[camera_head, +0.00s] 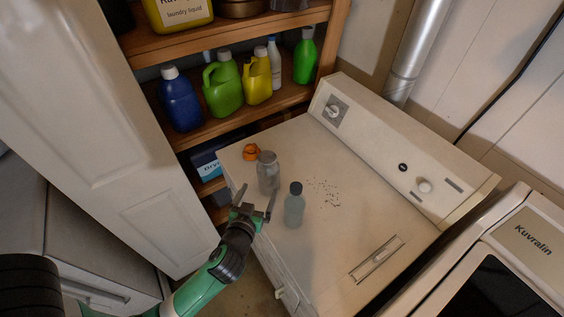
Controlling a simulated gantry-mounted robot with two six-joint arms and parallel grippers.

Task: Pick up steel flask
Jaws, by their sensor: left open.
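Two grey vessels stand upright on the cream machine top (340,235). One is a pale grey-blue bottle with a dark cap (294,209), which looks like the steel flask. The other is a grey, shiny jar-like container (267,176), a little farther back and to the left. I cannot tell for certain which is steel. My left gripper (256,197) is open and empty near the machine's left edge. It is just in front of the jar-like container and left of the dark-capped bottle, apart from the bottle. My right gripper is not in view.
An orange object (251,152) lies behind the jar-like container. Dark specks (325,193) are scattered right of the bottle. A raised control panel (400,155) closes off the back. Wooden shelves (235,128) with several bottles stand at the back left. A white door (125,150) is at left.

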